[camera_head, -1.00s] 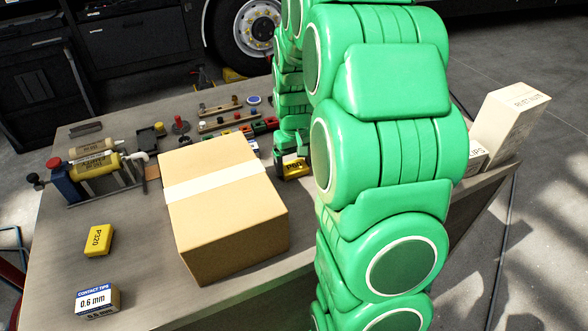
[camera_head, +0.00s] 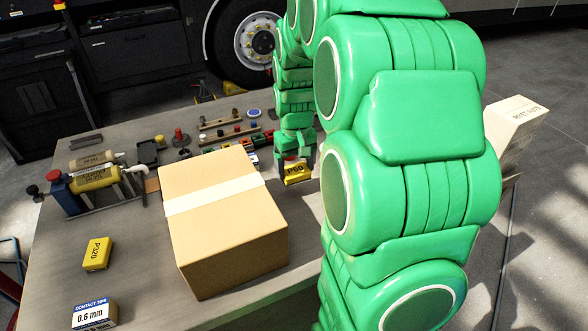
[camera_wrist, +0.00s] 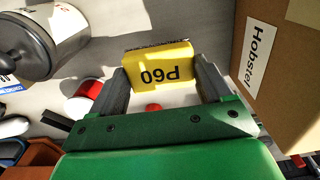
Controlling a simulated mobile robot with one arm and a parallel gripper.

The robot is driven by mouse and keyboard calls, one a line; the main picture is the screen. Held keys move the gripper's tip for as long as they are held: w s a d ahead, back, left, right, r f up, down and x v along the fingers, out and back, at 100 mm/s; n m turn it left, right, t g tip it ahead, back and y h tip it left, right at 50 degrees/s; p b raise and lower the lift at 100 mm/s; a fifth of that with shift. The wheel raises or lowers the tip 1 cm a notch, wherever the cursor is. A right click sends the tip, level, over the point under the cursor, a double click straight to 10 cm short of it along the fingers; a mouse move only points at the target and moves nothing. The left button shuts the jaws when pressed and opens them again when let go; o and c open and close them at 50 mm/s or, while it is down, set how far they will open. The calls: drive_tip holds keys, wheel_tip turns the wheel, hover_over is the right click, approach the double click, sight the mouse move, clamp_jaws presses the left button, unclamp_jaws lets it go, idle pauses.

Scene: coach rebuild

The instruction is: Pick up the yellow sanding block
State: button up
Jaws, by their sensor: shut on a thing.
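A yellow sanding block marked P60 (camera_head: 297,174) is between the fingers of my gripper (camera_head: 297,164), just right of the cardboard box's far end in the head view. In the wrist view the block (camera_wrist: 158,70) shows its P60 face upside down, with one dark finger of my gripper (camera_wrist: 160,78) against each side. The gripper is shut on it. How far it is above the table is hard to tell. A second yellow block, marked P320 (camera_head: 97,253), lies on the table at the left.
The cardboard box (camera_head: 240,240) stands close beside the gripper; it also shows at the right of the wrist view (camera_wrist: 285,85). A grey cylinder (camera_wrist: 45,42) is at the left there. A contact tips box (camera_head: 93,314) is at front left. Small parts crowd the table's back.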

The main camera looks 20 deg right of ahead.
drive_tip(key=s+a+r, duration=0.2)
drive_tip(key=s+r, duration=0.5)
drive_tip(key=s, duration=0.4)
drive_tip(key=shift+s+a+r, duration=0.35)
drive_tip(key=shift+a+r, duration=0.05)
drive_tip(key=s+a+r, duration=0.3)
drive_tip(key=a+r, duration=0.4)
drive_tip(key=r, duration=0.1)
drive_tip(key=s+a+r, duration=0.3)
drive_tip(key=a+r, duration=0.3)
drive_tip(key=r, duration=0.1)
hover_over(232, 179)
drive_tip(key=s, duration=0.1)
wheel_tip(232, 179, down, 9)
drive_tip(key=shift+r, duration=0.2)
drive_tip(key=shift+w+f, duration=0.55)
drive_tip(key=shift+f, duration=1.55)
